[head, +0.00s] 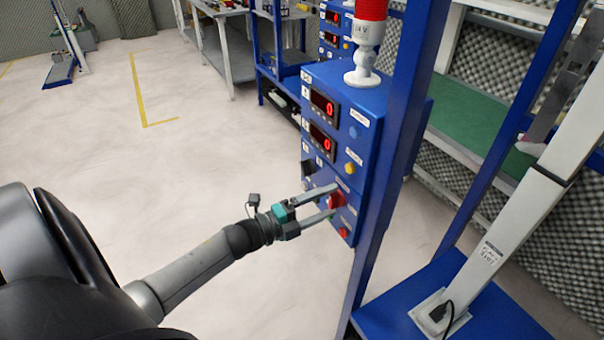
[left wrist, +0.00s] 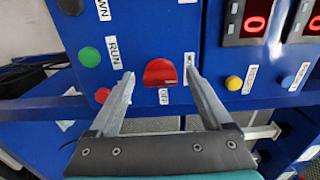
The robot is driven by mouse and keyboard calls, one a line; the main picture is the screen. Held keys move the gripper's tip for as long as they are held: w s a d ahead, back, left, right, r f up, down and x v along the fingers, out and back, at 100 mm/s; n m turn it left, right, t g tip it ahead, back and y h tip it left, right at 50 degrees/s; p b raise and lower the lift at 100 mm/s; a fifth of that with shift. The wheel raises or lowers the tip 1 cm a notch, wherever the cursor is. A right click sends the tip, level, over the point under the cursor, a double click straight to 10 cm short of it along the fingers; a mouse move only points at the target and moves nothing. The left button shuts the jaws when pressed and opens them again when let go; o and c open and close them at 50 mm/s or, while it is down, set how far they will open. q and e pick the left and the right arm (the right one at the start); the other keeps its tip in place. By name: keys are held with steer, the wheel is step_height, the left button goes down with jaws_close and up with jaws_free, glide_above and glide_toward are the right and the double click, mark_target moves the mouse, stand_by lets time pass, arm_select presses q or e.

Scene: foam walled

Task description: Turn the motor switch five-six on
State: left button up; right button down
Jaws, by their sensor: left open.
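The motor switch is a red knob (head: 337,201) on the front of a blue control box (head: 368,205). In the left wrist view the red knob (left wrist: 160,72) sits between my fingers, with an "OFF" label below it and another label to its right. My left gripper (head: 334,200) is open, its two fingers reaching to the panel on either side of the knob. In the left wrist view a gap shows between each finger of the gripper (left wrist: 159,75) and the knob. I cannot tell whether the fingertips touch the panel. My right gripper is not in view.
Near the knob are a green button (left wrist: 89,57) and a red button (left wrist: 102,95). Two red displays (head: 322,104) and a yellow button (head: 350,168) sit higher. A red beacon (head: 370,10) tops the box. A blue frame post (head: 398,130) stands right beside it.

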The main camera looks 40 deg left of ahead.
arm_select(q)
steer(key=p+v, duration=0.1)
steer(key=v, duration=1.4)
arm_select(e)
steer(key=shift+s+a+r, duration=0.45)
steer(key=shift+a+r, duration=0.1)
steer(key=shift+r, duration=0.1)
arm_select(q)
steer(key=shift+f, duration=0.1)
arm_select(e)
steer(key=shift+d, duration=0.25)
